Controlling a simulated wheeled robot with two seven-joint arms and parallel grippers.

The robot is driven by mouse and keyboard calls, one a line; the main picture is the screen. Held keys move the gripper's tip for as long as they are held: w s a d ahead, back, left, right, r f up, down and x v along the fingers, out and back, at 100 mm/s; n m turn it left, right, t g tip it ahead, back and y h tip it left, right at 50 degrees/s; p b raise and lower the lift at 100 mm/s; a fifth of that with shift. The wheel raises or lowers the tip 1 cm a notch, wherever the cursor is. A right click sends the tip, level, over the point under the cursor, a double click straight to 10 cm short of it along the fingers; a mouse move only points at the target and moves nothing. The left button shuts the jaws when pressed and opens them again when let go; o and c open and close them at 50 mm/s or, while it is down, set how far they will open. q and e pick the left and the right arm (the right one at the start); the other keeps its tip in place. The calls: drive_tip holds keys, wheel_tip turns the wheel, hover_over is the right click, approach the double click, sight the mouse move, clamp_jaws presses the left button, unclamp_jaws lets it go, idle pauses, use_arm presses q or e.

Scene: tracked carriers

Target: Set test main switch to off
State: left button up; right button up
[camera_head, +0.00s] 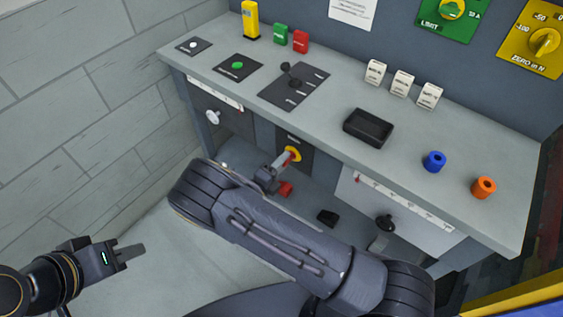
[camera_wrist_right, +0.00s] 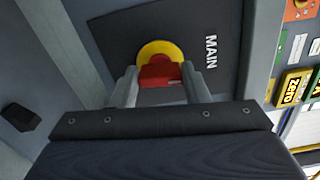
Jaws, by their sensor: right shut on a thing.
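The main switch (camera_head: 294,153) is a red handle on a yellow round plate, set on a dark panel below the bench top. In the right wrist view the red handle of the main switch (camera_wrist_right: 160,74) stands out from the yellow ring, beside the word MAIN. My right gripper (camera_head: 274,170) is at the switch, and in the wrist view its two fingers (camera_wrist_right: 160,88) are on either side of the red handle, shut on it. The fingers hide the handle's sides. My left gripper (camera_head: 128,254) is away at the lower left, near no object; its finger gap is not clear.
The bench top (camera_head: 335,105) overhangs the switch panel. A white knob (camera_head: 212,117) is left of the switch and a black knob (camera_head: 385,222) right of it. A red block (camera_head: 286,189) and a black block (camera_head: 327,217) show below. The wall is at the left.

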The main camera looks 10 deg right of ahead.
drive_tip(key=shift+n, duration=0.6)
drive_tip(key=o, duration=1)
drive_tip(key=v, duration=0.7)
drive_tip(key=shift+s+a+b, duration=0.25)
drive_tip(key=shift+a+b, duration=0.05)
drive_tip(key=shift+a, duration=0.05)
